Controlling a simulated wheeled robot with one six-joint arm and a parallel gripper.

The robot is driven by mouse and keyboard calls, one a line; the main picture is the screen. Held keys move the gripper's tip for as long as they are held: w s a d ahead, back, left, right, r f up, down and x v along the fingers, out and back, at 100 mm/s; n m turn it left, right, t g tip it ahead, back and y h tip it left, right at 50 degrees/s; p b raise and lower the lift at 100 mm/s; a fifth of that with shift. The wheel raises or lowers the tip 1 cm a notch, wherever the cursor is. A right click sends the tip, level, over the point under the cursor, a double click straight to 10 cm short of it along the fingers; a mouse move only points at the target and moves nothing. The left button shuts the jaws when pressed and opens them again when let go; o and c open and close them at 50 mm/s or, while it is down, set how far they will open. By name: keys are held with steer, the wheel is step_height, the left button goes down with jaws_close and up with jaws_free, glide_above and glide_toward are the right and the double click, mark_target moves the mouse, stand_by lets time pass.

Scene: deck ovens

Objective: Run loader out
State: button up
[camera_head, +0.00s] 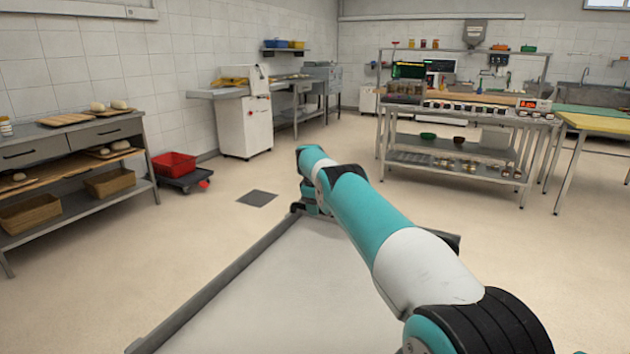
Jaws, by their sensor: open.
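A long flat pale surface with a dark grey frame, which looks like the loader (235,300), lies in the foreground and runs off the bottom edge. Its left rail and far left corner show. My turquoise and white arm reaches from the bottom right over it and covers much of its right side. The arm bends down near the loader's far edge. My gripper's fingers are hidden there, so I cannot tell whether they touch the loader. No oven opening shows.
A grey bench with dough and baskets (70,165) stands at left. A red crate (175,164) sits on a low dolly (200,178). A white machine (244,126) stands at the back wall. A steel shelf table (455,165) stands at right. The middle floor is open, with a dark floor plate (257,198).

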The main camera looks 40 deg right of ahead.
steer(key=s+a+r+p, duration=0.1)
steer(key=a+r+p, duration=0.1)
steer(key=r, duration=1.4)
steer(key=shift+a, duration=0.55)
